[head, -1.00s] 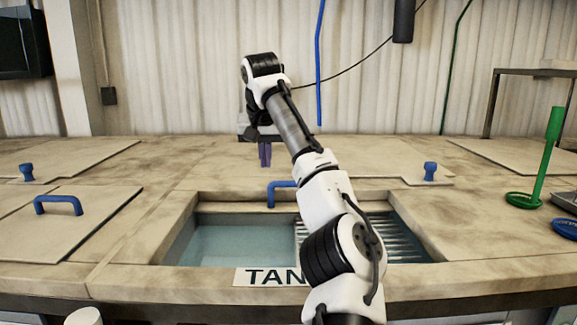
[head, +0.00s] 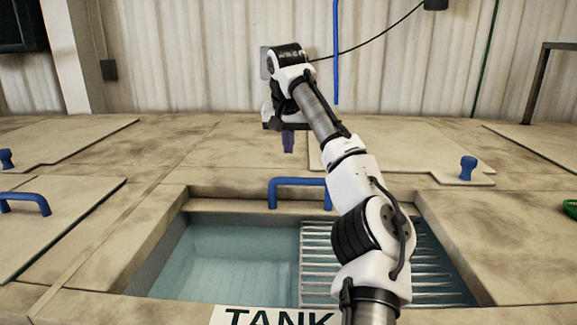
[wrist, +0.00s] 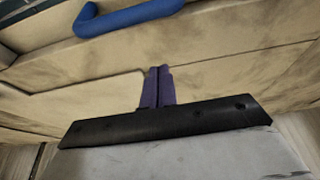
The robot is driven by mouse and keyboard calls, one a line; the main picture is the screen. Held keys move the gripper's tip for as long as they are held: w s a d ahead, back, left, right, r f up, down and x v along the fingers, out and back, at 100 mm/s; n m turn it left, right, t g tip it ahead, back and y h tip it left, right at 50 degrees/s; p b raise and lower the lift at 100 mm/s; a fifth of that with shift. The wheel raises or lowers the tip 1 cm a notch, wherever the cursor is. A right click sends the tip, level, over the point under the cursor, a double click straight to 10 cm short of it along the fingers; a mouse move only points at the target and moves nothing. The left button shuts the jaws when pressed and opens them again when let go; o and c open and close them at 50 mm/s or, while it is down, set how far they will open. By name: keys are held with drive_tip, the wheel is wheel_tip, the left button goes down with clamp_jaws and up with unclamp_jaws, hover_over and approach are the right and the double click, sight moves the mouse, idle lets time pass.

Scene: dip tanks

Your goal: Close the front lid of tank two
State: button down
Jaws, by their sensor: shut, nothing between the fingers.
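The tank in front of me is open at the front, with water and a metal grate (head: 325,262) showing inside. Its sign (head: 270,317) reads "TANK"; the number is hidden. A blue handle (head: 298,181) stands on a beige strip, seemingly the lid's front edge (head: 235,203), at the back of the opening. How the rest of the lid lies I cannot tell. My gripper (head: 288,142) is shut and empty, pointing down beyond the handle, apart from it. In the wrist view, the purple fingers (wrist: 157,87) are together below the blue handle (wrist: 125,17).
A neighbouring lid with a blue handle (head: 25,200) lies closed at left. Rear covers have blue knobs at left (head: 7,159) and right (head: 468,168). A green object (head: 571,208) is at the right edge. A corrugated wall (head: 210,60) stands behind.

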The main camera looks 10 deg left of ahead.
drive_tip(key=x, duration=0.5)
drive_tip(key=shift+s+d+f+p, duration=0.1)
drive_tip(key=shift+p, duration=0.2)
drive_tip(key=shift+s+d+f, duration=0.1)
drive_tip(key=shift+s+d, duration=0.05)
drive_tip(key=shift+s, duration=0.65)
drive_tip(key=shift+s+d+f, duration=0.15)
drive_tip(key=shift+s+f, duration=0.05)
drive_tip(key=shift+s, duration=0.8)
